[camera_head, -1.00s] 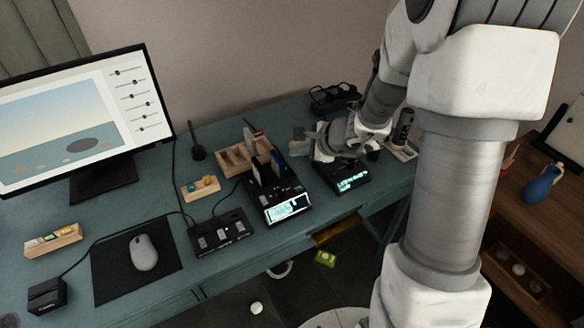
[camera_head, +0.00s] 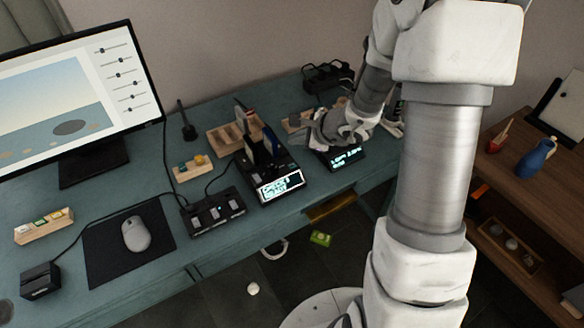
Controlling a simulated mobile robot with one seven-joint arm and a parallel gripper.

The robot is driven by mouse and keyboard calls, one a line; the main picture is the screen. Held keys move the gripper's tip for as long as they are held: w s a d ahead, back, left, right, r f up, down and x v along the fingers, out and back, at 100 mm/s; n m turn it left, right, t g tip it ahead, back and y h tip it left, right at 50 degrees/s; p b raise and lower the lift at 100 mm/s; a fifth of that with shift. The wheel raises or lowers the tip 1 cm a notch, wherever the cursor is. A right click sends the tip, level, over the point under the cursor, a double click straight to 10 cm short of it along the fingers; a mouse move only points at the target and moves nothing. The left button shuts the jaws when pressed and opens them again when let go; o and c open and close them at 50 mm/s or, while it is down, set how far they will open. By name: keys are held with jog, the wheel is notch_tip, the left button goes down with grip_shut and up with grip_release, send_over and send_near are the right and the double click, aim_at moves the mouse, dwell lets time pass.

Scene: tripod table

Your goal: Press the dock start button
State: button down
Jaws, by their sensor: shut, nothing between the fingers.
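The likely dock is a black box with upright plates in its slots (camera_head: 266,160) and a lit display (camera_head: 280,187) on its sloping front. The display text seems to end in "READY". Small controls show on its top, but I cannot tell which is the start button. My gripper (camera_head: 308,141) is shut and empty, over the table just right of this dock. It is close to a second black device with a lit display (camera_head: 347,158) and hides part of that device. I cannot tell whether the gripper touches anything.
A black box with several switches (camera_head: 213,212) stands left of the dock. A wooden tray (camera_head: 226,137) and a small wooden block (camera_head: 193,168) are behind it. A mouse (camera_head: 136,233) and monitor (camera_head: 75,110) are farther left. My arm fills the right middle.

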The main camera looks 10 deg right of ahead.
notch_tip(320, 180, down, 5)
jog(key=b, duration=0.2)
jog(key=shift+r+b, duration=0.2)
jog(key=shift+b, duration=0.2)
jog(key=shift+f+b, duration=0.9)
jog(key=shift+b, duration=0.25)
jog(key=shift+f, duration=0.1)
dwell(0.6)
jog(key=shift+f+b, duration=0.35)
jog(key=shift+b, duration=0.35)
jog(key=shift+f+b, duration=0.3)
jog(key=shift+b, duration=0.2)
dwell(0.6)
jog(key=shift+r+p, duration=0.45)
jog(key=shift+r, duration=0.35)
jog(key=shift+r+p, duration=1.8)
jog(key=shift+r, duration=0.65)
